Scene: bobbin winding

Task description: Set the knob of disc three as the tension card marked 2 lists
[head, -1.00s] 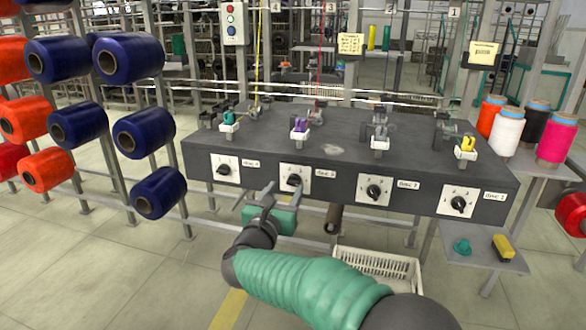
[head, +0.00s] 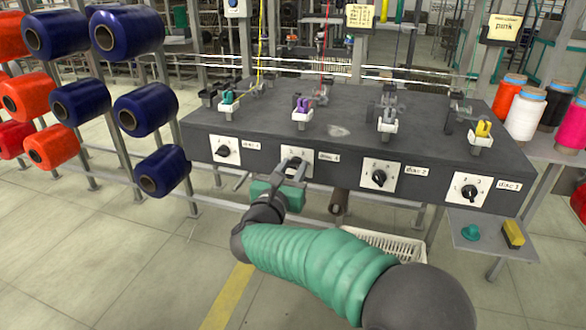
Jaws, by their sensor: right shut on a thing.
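The dark machine box (head: 340,122) has a row of several white dials on its front. The dial of disc three (head: 297,152) is second from the left, with its label (head: 327,156) to the right. My right gripper (head: 293,168) reaches up from below and is shut on the black knob of that dial. Its fingers hide most of the knob, so I cannot tell where it points. A yellow card (head: 359,16) hangs behind the box; its writing is too small to read. My left gripper is not in view.
Other black knobs sit at disc four (head: 222,151), disc two (head: 379,178) and disc one (head: 470,193). A card reading pink (head: 504,28) hangs at the right. A white crate (head: 384,244) stands below.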

